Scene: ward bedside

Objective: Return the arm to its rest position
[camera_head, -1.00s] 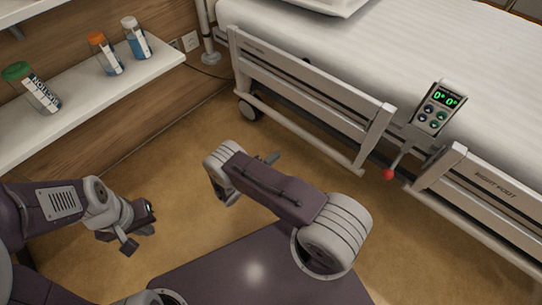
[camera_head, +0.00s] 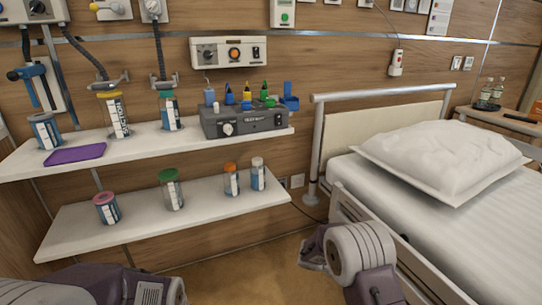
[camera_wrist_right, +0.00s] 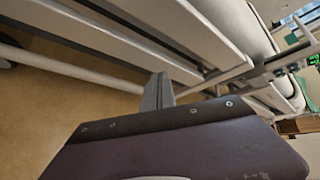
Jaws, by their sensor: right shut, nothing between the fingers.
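My right arm (camera_head: 355,260) shows at the bottom of the head view, beside the bed's near side. Its gripper is hidden there. In the right wrist view my right gripper (camera_wrist_right: 158,91) is shut and empty, its fingers together in front of the pale bed rails (camera_wrist_right: 120,45). I cannot tell from this view whether they touch a rail. My left arm (camera_head: 100,287) shows at the lower left of the head view, below the shelves. Its gripper is out of the picture.
Two white shelves hold jars: the upper shelf (camera_head: 130,151) and the lower shelf (camera_head: 140,225). The bed (camera_head: 450,225) with a pillow (camera_head: 445,155) fills the right. Some floor (camera_head: 235,275) is clear.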

